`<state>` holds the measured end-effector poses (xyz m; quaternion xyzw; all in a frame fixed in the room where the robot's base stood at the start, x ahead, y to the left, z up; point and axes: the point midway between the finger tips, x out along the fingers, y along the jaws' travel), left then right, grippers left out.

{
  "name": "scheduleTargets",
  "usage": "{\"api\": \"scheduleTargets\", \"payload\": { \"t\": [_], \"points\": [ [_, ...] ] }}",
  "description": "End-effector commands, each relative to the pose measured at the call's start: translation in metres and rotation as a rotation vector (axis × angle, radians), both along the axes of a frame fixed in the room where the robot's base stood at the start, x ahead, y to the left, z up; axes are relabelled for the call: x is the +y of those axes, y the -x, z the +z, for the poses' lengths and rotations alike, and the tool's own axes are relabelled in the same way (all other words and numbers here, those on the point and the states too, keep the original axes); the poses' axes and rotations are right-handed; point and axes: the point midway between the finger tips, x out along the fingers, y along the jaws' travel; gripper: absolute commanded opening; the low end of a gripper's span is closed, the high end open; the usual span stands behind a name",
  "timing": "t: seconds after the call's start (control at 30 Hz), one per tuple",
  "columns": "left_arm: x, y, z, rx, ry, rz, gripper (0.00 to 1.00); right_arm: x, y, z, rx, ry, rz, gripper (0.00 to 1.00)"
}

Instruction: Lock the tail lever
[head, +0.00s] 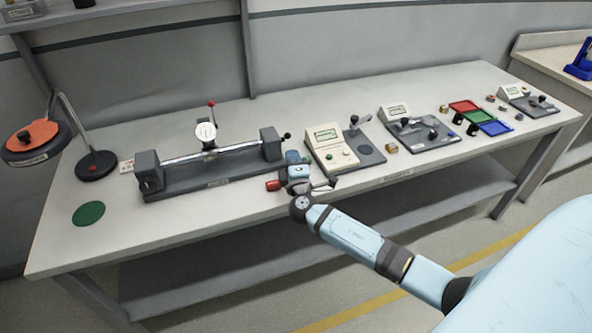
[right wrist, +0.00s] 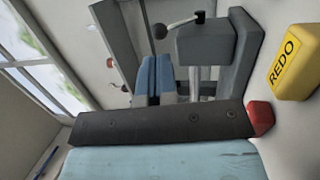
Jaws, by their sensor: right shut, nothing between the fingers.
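The bench fixture has a dark base (head: 215,180) with a grey block at each end and a bright shaft (head: 240,147) between them. The tail lever (head: 286,136), short with a black ball knob, sits on top of the right-hand tail block (head: 271,145). In the right wrist view, the lever (right wrist: 182,24) sticks out to the left from the tail block (right wrist: 206,46). My right gripper (head: 296,158) is shut and empty just in front of the tail block. Its blue fingers (right wrist: 155,62) are below the lever knob in the wrist view, apart from it. My left gripper is out of view.
A dial gauge (head: 205,131) stands behind the shaft. A beige meter box (head: 330,147) stands right of my gripper. A yellow REDO block (right wrist: 293,62) is at the right of the wrist view. The bench front left, by the green disc (head: 89,214), has free room.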

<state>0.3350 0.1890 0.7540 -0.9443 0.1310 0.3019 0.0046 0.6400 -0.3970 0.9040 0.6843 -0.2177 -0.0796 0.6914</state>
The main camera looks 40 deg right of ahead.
Motion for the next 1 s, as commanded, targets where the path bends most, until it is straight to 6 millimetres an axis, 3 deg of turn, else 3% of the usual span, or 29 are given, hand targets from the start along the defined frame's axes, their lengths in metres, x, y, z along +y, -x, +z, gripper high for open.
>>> {"api": "scheduleTargets", "payload": {
  "t": [0.1, 0.3, 0.77, 1.0],
  "points": [
    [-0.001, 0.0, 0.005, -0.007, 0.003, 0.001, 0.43, -0.009, -0.02, 0.006, -0.001, 0.0, -0.001, 0.0],
    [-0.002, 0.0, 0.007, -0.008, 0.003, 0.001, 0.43, -0.018, -0.039, 0.009, 0.0, 0.0, 0.0, 0.0],
    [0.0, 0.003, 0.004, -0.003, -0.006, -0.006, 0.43, -0.02, -0.043, 0.009, 0.001, 0.0, 0.0, 0.0],
    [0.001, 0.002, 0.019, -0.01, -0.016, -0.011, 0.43, -0.02, -0.054, 0.019, 0.039, -0.012, 0.0, 0.0]
  ]
}}
